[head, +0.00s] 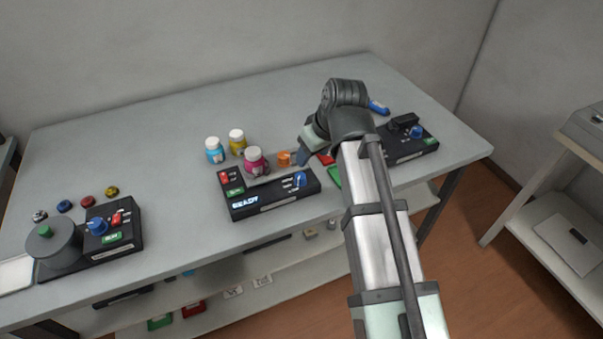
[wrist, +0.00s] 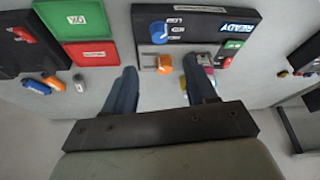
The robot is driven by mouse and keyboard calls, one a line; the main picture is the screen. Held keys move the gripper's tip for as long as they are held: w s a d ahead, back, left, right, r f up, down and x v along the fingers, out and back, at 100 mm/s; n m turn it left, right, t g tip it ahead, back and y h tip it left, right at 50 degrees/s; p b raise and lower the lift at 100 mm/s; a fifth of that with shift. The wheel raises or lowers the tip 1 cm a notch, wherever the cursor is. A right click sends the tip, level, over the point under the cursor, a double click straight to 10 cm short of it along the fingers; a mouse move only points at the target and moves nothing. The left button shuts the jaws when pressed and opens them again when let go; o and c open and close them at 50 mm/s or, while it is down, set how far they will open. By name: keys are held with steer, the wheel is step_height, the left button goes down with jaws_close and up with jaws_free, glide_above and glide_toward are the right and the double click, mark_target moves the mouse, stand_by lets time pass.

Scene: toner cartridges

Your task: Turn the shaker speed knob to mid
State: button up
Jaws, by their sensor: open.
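The middle control box (head: 270,203) has a lit "READY" display and a blue knob (head: 300,179) with small labels beside it. The knob also shows in the wrist view (wrist: 159,33); I cannot clearly read which label it points to. A magenta bottle with a white cap (head: 254,160) stands at the back of this box. My gripper (wrist: 160,66) is open and empty, with its two fingers apart. In the wrist view an orange block (wrist: 165,64) appears between the fingertips, near the box. In the head view my gripper (head: 304,155) is behind the box's right end.
Other boxes with blue knobs stand at left (head: 97,226) and right (head: 416,131). A cyan bottle (head: 214,151) and yellow bottle (head: 237,142) stand behind the middle box. Red (wrist: 93,53) and green (wrist: 74,19) pads lie beside it. The table's back left is clear.

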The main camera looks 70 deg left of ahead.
mark_target(300, 176)
steer(key=x, duration=1.2)
steer(key=shift+f, duration=0.25)
steer(key=c, duration=1.1)
